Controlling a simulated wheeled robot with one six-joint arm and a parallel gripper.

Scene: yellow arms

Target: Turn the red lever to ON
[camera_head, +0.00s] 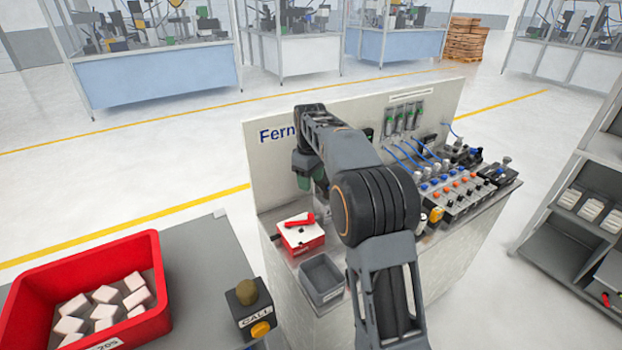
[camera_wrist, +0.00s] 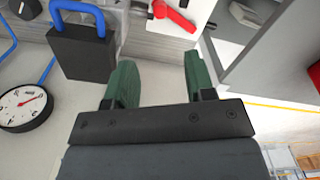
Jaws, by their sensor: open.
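The red lever (camera_head: 300,220) sits on top of a white and red box (camera_head: 300,238) on the left end of the bench, in front of the white back panel. In the wrist view the red lever (camera_wrist: 174,15) is at the top, beyond the fingertips, on the white face. My gripper (camera_wrist: 157,72) has two green fingers, spread apart with nothing between them. It is apart from the lever. In the head view my gripper (camera_head: 304,170) hangs above and behind the box, partly hidden by my arm. Any ON marking is too small to read.
A grey bin (camera_head: 321,280) stands in front of the lever box. A black padlock-shaped block with a blue loop (camera_wrist: 82,50) and a round gauge (camera_wrist: 22,108) lie left of my fingers in the wrist view. Valves and blue hoses (camera_head: 455,185) fill the bench's right side.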

